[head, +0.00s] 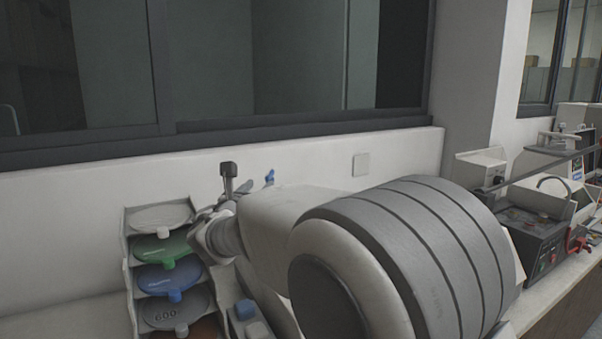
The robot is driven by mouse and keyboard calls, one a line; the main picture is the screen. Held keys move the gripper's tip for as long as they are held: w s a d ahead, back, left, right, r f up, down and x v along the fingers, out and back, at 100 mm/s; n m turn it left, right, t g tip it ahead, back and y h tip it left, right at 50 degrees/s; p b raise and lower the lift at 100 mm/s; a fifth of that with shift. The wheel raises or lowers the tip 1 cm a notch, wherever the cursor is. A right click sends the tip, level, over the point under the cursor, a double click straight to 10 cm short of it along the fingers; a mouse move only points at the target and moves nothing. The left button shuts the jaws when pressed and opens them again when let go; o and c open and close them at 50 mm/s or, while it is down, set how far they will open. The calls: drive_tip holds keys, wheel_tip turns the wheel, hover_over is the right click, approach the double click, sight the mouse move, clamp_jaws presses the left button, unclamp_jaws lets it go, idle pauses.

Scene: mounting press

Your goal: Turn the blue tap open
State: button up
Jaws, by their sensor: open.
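A small blue piece (269,177), which looks like the handle of the blue tap, shows just above my arm, against the white wall. The rest of the tap is hidden behind my arm, so I cannot tell how its handle stands. My gripper (208,216) is at the far end of my arm, left of the blue piece and in front of the upper right of a disc rack. It is open and appears empty. Its fingertips are small and hard to make out, and I see no contact with the blue piece.
The rack (128,262) holds several coloured discs on shelves, close to my gripper. A blue-topped item (244,309) stands below my arm. A dark machine (535,240) and other equipment stand on the bench at right. My arm hides much of the middle.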

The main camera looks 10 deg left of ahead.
sight(273, 170)
drive_tip(key=w+p, duration=0.1)
drive_tip(key=w, duration=0.9)
drive_tip(key=shift+w, duration=0.2)
drive_tip(key=shift+c, duration=0.3)
clamp_jaws()
